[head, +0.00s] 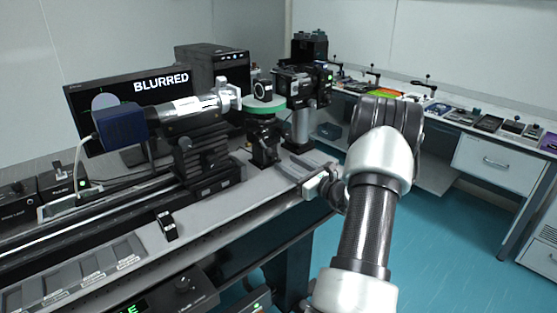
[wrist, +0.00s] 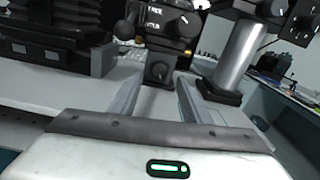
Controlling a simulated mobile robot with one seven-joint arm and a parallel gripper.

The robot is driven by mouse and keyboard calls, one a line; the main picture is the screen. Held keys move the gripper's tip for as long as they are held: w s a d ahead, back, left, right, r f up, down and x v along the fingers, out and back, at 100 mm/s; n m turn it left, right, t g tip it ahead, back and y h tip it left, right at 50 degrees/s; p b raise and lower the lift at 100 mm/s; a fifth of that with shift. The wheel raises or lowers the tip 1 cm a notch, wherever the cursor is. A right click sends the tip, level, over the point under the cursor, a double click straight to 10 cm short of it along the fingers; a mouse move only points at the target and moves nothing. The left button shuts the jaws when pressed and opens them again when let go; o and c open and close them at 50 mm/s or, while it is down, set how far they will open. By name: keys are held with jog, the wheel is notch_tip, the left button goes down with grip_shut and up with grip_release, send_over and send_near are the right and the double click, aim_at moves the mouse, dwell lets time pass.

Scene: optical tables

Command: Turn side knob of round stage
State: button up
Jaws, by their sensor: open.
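The round stage (head: 264,104) has a green rim and sits on a black mount on the optical table, right of the silver lens barrel in the head view. In the wrist view, a black block with a small round knob (wrist: 158,69) stands just beyond the fingertips, low on the black mount. Another dial with a white mark (wrist: 184,20) sits higher up. I cannot tell for certain which is the stage's side knob. My gripper (head: 296,178) is open and empty, low over the table's front edge, right of the mount. In the wrist view my gripper (wrist: 160,84) points at the block without touching it.
A silver post (wrist: 238,58) stands close to the right of the fingers. A black stepped carriage (head: 205,160) stands to the left. A monitor (head: 130,100) reads "BLURRED". A side bench (head: 480,125) with small parts is at the right. Blue floor lies open in front.

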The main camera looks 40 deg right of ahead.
aim_at(275, 157)
jog(key=w, duration=0.5)
jog(key=shift+w+a, duration=0.2)
jog(key=shift+w, duration=0.1)
jog(key=c, duration=1)
jog(key=shift+f+b, duration=0.25)
jog(key=shift+b, duration=0.55)
jog(key=shift+c, duration=0.2)
jog(key=shift+r+n, duration=0.25)
jog(key=shift+n, duration=0.05)
jog(key=o, duration=1)
jog(key=shift+o, duration=0.2)
jog(key=shift+s, duration=0.15)
jog(key=s+d+p, duration=0.1)
jog(key=s, duration=1.6)
jog(key=shift+d, duration=0.15)
